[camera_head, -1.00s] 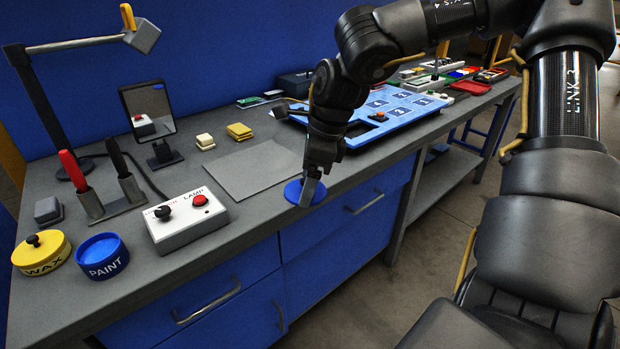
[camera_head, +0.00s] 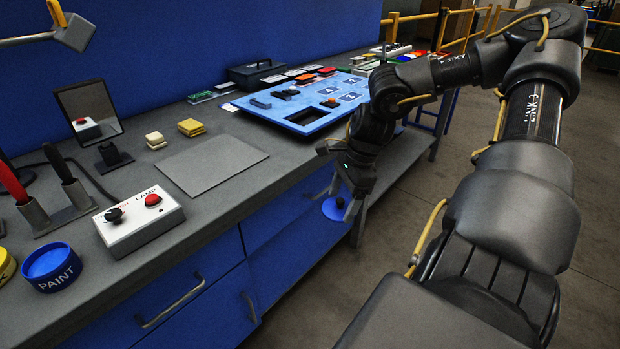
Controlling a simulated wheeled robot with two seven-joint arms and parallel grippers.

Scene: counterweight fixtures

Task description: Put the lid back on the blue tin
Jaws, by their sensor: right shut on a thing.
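The blue tin (camera_head: 53,270), marked PAINT, stands open on the bench at the far left. My right gripper (camera_head: 347,209) is shut on the round blue lid (camera_head: 335,209). It holds the lid in the air off the bench's front edge, before the blue drawers. The lid is to the right of the tin and well apart from it. My left gripper is not in view.
A white switch box (camera_head: 138,222) stands between the tin and a bare grey mat (camera_head: 210,165). The yellow tin (camera_head: 5,265) is cut off at the left edge. A blue board (camera_head: 305,112) lies behind my right arm. Drawer handles (camera_head: 170,302) stick out in front.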

